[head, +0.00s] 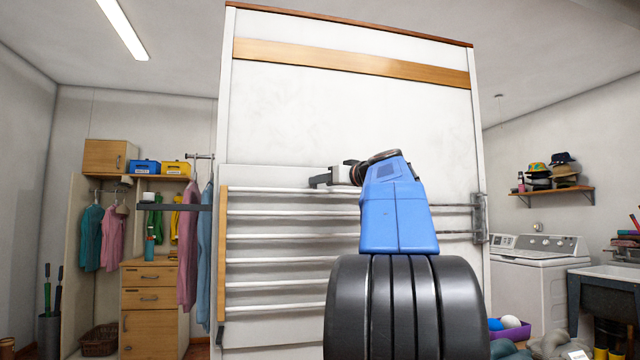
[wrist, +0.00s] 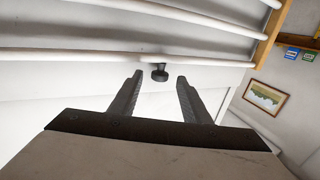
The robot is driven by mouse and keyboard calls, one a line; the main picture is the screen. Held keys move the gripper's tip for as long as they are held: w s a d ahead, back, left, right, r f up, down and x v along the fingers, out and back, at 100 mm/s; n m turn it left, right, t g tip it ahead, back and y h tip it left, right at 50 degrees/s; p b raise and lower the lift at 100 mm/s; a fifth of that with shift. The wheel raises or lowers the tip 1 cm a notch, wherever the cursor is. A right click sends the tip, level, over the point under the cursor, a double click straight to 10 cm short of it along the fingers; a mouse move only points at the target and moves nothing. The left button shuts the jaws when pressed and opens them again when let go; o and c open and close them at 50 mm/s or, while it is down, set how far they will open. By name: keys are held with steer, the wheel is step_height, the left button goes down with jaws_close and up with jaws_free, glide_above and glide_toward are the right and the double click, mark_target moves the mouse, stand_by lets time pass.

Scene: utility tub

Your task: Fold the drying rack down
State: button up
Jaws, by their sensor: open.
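The drying rack (head: 290,237) is on the white panel in the head view, with several white rods and a wooden side piece (head: 222,258) at its left. It looks upright and close to the panel. My gripper (head: 322,181) is near its top rod, partly hidden by my blue arm. In the wrist view my gripper (wrist: 155,80) is open and empty. A small dark knob (wrist: 160,74) shows just beyond and between the fingertips, beside a white rod (wrist: 100,55). I cannot tell whether the fingers touch it. My arm hides the rack's right part.
A dark bracket (head: 480,219) stands at the panel's right edge. A dark bar (head: 172,207) sticks out left of the rack. Hanging clothes (head: 188,245) and a wooden cabinet (head: 148,300) stand at the left. A washing machine (head: 530,280) is at the right.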

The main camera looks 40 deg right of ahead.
steer(key=shift+w+d, duration=0.15)
steer(key=shift+w, duration=1.15)
jaws_close()
steer(key=shift+s, duration=0.1)
